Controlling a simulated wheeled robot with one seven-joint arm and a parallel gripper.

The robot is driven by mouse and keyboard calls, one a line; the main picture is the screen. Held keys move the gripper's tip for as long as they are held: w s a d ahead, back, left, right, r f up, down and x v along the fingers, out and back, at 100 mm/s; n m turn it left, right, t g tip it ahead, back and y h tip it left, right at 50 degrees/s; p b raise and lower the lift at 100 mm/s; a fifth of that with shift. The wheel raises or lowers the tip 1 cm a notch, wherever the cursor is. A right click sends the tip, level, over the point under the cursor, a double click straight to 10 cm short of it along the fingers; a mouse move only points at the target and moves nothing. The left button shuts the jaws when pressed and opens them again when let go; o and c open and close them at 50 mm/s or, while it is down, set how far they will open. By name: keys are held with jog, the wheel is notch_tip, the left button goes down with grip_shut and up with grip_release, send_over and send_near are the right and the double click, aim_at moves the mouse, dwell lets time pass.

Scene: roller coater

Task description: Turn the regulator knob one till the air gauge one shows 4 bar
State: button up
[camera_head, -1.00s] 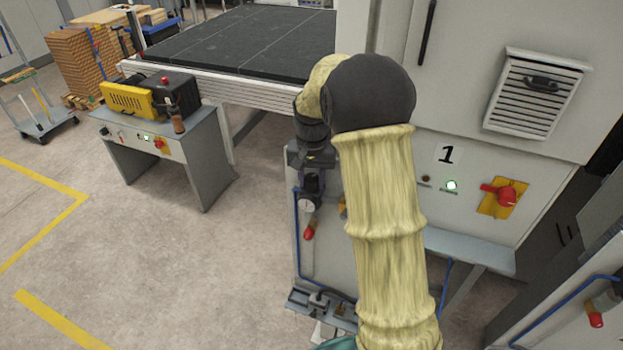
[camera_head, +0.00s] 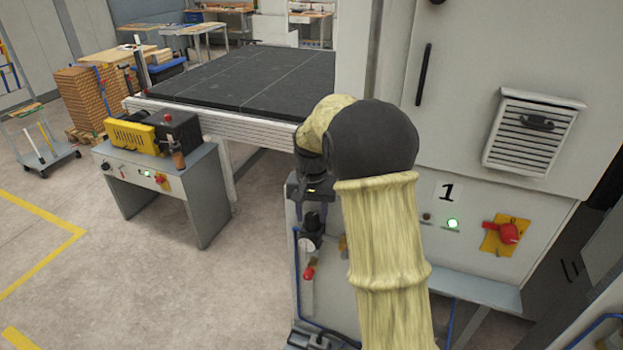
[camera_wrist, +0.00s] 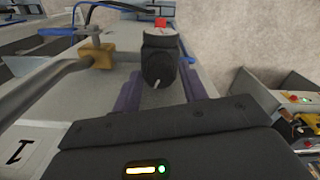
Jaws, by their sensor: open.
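The black regulator knob one (camera_head: 312,224) stands on the grey side of the machine marked 1. In the wrist view the knob (camera_wrist: 158,62) points toward the camera, with a small white mark on its face. My gripper (camera_wrist: 162,92) is open, with one dark purple finger on each side of the knob. I cannot tell whether either finger touches it. In the head view the gripper (camera_head: 313,207) is just above the knob, partly hidden by my arm. The small white air gauge one (camera_head: 306,245) sits just below the knob; its needle is too small to read.
A red-handled valve (camera_head: 308,273) is below the gauge. A red rotary switch (camera_head: 507,233) is at the right. Open floor (camera_head: 170,285) lies to the left.

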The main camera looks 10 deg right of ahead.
notch_tip(320, 180, up, 16)
jog(key=b, duration=0.2)
jog(key=shift+f, duration=0.2)
jog(key=n+t+b, duration=0.1)
jog(key=n+b, duration=0.1)
send_near(311, 217)
jog(key=s+f, duration=0.6)
jog(key=s, duration=0.2)
jog(key=s+f+n+t, duration=0.1)
jog(key=s+f+n, duration=0.1)
jog(key=s+f, duration=0.7)
jog(key=s, duration=0.3)
jog(key=shift+s+a+t, duration=0.25)
jog(key=shift+s+t, duration=0.05)
jog(key=shift+s, duration=0.1)
jog(key=shift+f, duration=0.15)
jog(key=shift+c, duration=0.7)
jog(key=shift+a, duration=0.1)
